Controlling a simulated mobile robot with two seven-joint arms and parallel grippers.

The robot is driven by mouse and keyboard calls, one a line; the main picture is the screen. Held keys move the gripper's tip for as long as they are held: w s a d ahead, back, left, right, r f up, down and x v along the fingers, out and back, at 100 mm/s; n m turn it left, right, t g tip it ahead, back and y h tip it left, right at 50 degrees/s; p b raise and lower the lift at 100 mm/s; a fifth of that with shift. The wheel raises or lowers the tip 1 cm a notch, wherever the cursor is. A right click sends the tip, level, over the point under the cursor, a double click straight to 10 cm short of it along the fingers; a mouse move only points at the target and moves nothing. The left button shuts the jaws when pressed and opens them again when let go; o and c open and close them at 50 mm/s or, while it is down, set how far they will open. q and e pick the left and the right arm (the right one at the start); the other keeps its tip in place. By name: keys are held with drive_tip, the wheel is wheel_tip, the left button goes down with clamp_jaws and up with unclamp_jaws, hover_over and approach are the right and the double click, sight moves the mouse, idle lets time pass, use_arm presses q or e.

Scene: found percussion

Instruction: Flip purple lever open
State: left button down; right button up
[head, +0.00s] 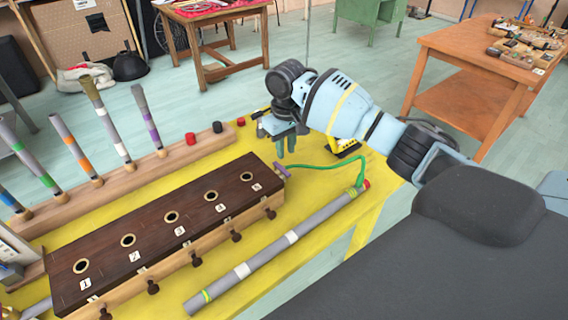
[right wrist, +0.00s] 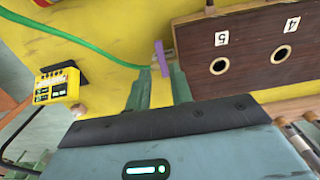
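The purple lever (head: 281,169) sits at the right end of the dark wooden box (head: 150,232), where a green hose (head: 325,168) joins it. In the right wrist view the lever (right wrist: 162,58) shows just beyond my fingertips, nearer the right-hand finger. My right gripper (head: 286,153) is above and slightly behind the lever, fingers pointing down. In the right wrist view its fingers (right wrist: 161,80) stand apart with nothing held between them. I cannot tell whether a finger touches the lever. My left gripper is not in view.
A yellow device (right wrist: 57,87) lies on the yellow table (head: 300,273) near my right arm. A long grey tube (head: 275,250) lies in front of the box. A wooden rack (head: 110,180) with several upright tubes stands behind it.

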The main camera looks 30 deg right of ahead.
sight(285, 171)
wheel_tip(285, 171, down, 7)
drive_tip(key=shift+w+f+b, duration=0.1)
drive_tip(key=shift+b, duration=0.2)
clamp_jaws()
